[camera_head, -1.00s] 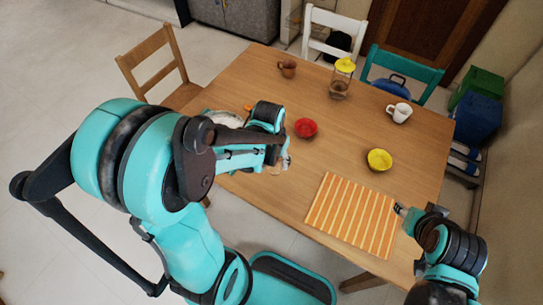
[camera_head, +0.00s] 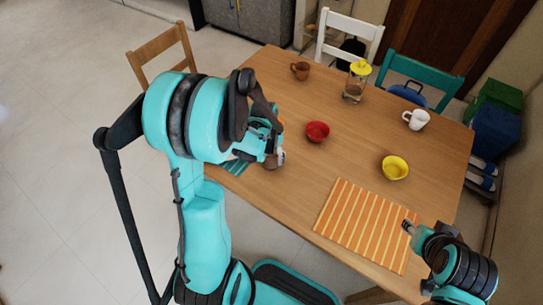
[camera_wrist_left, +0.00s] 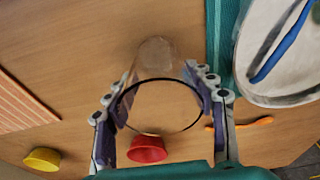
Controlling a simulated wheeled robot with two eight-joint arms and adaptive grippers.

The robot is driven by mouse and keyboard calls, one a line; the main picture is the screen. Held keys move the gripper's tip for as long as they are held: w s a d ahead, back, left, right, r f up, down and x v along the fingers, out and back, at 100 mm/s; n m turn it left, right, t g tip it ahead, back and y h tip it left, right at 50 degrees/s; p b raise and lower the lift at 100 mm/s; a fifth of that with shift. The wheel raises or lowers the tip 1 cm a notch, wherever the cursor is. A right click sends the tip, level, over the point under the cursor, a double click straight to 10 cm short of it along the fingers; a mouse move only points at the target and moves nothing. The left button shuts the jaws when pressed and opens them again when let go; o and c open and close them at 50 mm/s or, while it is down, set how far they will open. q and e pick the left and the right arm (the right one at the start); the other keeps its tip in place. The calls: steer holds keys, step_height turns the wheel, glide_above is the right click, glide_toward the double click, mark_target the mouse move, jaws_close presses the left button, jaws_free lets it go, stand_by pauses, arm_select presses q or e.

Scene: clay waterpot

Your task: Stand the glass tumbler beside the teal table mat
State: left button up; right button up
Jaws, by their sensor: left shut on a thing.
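My left gripper (camera_head: 272,157) is shut on the clear glass tumbler (camera_wrist_left: 158,95), whose dark rim faces the left wrist camera between the two fingers (camera_wrist_left: 162,108). In the head view the tumbler (camera_head: 271,162) is partly hidden by the gripper, at the table's left front part. The teal table mat (camera_wrist_left: 218,45) lies just right of the tumbler in the left wrist view. In the head view a striped bit of the mat (camera_head: 236,168) shows beside my left arm. I cannot tell whether the tumbler touches the table. My right gripper (camera_head: 408,226) is by the orange striped mat, its jaws too small to judge.
A white dish with a blue utensil (camera_wrist_left: 275,50) sits on the teal mat, an orange utensil (camera_wrist_left: 240,123) nearby. A red bowl (camera_head: 317,131), yellow bowl (camera_head: 395,167), orange striped mat (camera_head: 365,222), brown mug (camera_head: 300,70), jar (camera_head: 355,82) and white mug (camera_head: 416,119) are on the table.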

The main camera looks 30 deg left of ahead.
arm_select(q)
steer(key=shift+f, duration=0.1)
steer(key=o, duration=1.3)
step_height(320, 180, up, 11)
steer(key=s+p, duration=0.2)
steer(key=p, duration=0.3)
steer(key=shift+s+d+r+n+t, duration=0.15)
steer(key=shift+s+d+r+t, duration=0.75)
steer(key=shift+s+d+r, duration=0.85)
steer(key=shift+s+d+r+n+t, duration=0.1)
steer(key=shift+s+d+r+t, duration=0.8)
steer(key=shift+s+d+r, duration=0.8)
steer(key=shift+s+d+r+n+t, duration=0.15)
steer(key=shift+s+d+r+t, duration=0.95)
steer(key=shift+d+r, duration=0.95)
